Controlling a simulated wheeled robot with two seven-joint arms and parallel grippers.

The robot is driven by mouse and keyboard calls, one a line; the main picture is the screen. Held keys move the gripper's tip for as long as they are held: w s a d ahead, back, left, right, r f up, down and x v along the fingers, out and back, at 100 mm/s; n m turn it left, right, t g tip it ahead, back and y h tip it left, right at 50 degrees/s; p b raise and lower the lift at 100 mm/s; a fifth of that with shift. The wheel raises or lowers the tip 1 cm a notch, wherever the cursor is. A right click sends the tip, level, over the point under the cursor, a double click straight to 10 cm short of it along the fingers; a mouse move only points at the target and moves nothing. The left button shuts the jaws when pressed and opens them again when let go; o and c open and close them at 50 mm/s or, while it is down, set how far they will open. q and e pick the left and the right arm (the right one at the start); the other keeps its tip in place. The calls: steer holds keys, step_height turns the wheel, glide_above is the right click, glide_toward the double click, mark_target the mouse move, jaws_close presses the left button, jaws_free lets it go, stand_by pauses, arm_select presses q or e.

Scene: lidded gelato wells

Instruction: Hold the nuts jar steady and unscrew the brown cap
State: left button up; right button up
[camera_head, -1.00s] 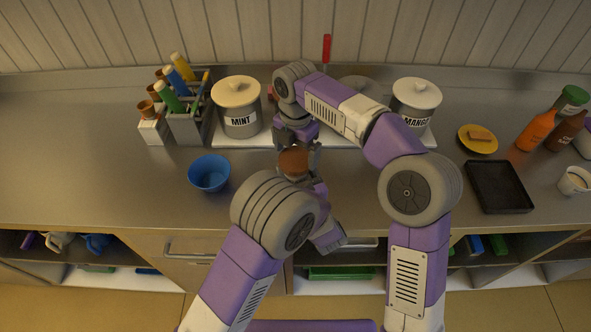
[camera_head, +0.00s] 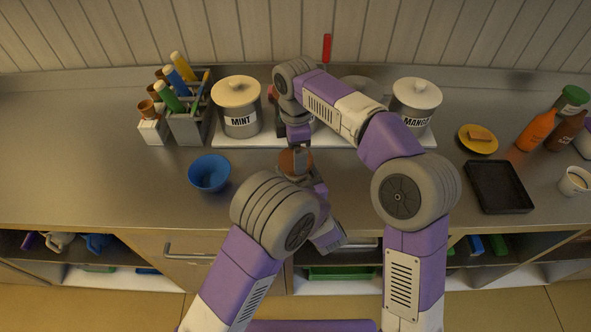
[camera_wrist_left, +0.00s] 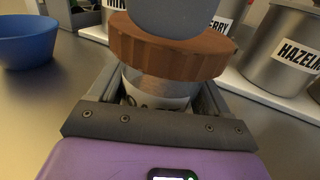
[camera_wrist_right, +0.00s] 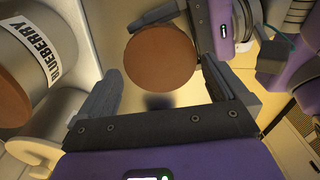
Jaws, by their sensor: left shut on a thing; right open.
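The nuts jar (camera_wrist_left: 155,88) stands upright in the left wrist view, its label mostly hidden. Its ribbed brown cap (camera_wrist_left: 165,50) is on top. The cap shows as a round disc in the right wrist view (camera_wrist_right: 160,60) and partly behind a finger in the head view (camera_head: 285,163). My left gripper (camera_wrist_left: 160,95) is shut on the jar's body below the cap. My right gripper (camera_wrist_right: 160,75) is open, above the cap and pointing down at it. The cap appears between its fingertips; I cannot tell whether either touches it.
A blue bowl (camera_head: 209,173) stands left of the jar. Behind are a mint canister (camera_head: 238,118), a mango canister (camera_head: 416,108) and others on a white tray (camera_head: 228,139). A black tray (camera_head: 499,187) lies right. The counter around the bowl is clear.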

steer(key=shift+f, duration=0.15)
steer(key=shift+f, duration=1.05)
steer(key=shift+c, duration=0.3)
